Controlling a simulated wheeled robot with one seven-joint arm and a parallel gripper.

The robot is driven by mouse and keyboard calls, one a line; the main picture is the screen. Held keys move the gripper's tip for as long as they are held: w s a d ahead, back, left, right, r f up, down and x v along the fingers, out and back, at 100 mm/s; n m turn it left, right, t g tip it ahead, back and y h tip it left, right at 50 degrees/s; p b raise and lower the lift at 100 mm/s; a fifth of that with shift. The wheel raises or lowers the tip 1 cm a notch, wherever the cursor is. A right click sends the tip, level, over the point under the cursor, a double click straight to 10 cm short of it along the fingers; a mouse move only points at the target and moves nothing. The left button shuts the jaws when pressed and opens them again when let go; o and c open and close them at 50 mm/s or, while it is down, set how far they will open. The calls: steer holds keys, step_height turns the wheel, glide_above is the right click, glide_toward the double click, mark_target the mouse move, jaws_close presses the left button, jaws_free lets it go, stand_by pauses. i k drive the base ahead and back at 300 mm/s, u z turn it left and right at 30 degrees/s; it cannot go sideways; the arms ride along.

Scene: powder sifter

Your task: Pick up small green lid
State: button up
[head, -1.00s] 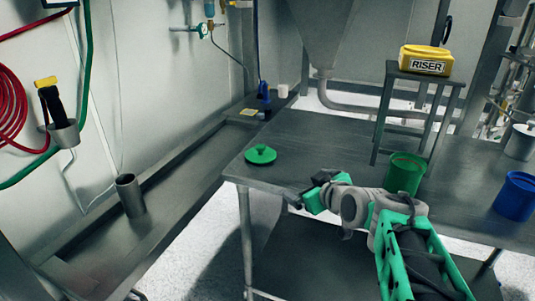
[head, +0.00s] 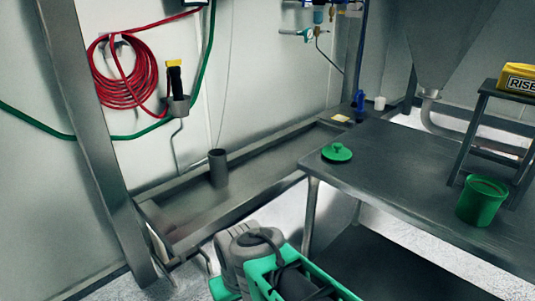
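The small green lid (head: 337,152) lies flat on the near left corner of the dark metal table (head: 400,170), with its knob upward. A green bucket (head: 482,201) stands open on the same table to the right of the lid. My arm shows at the bottom middle, below and left of the table's front edge.
A metal trough (head: 250,185) with an upright grey cylinder (head: 218,168) runs along the wall. A steel post (head: 95,150) stands at the left.

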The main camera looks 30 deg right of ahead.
mark_target(337, 152)
steer(key=u, duration=0.4)
steer(key=i, duration=1.15)
steer(key=z, duration=0.75)
